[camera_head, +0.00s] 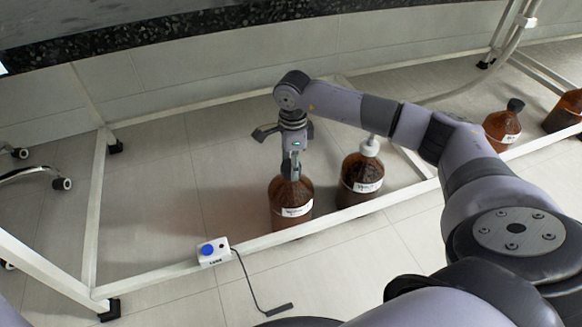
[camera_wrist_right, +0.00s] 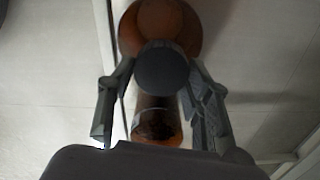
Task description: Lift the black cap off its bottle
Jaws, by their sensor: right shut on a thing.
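In the head view a brown glass bottle (camera_head: 291,205) with a white label stands upright on the floor, close to the white rail. My right gripper (camera_head: 291,172) points down onto its neck and hides the cap there. In the right wrist view the round black cap (camera_wrist_right: 162,68) sits between the two fingers of my right gripper (camera_wrist_right: 160,82), which is shut on it. Brown glass (camera_wrist_right: 160,25) shows above and below the cap. I cannot tell whether the cap still touches the neck. My left gripper is not in view.
A second brown bottle (camera_head: 361,182) with a white top stands just right of the first. More brown bottles (camera_head: 502,130) stand at the far right. A small white box with a blue button (camera_head: 213,251) sits on the white rail (camera_head: 180,271). A dark worktop (camera_head: 200,28) lies above.

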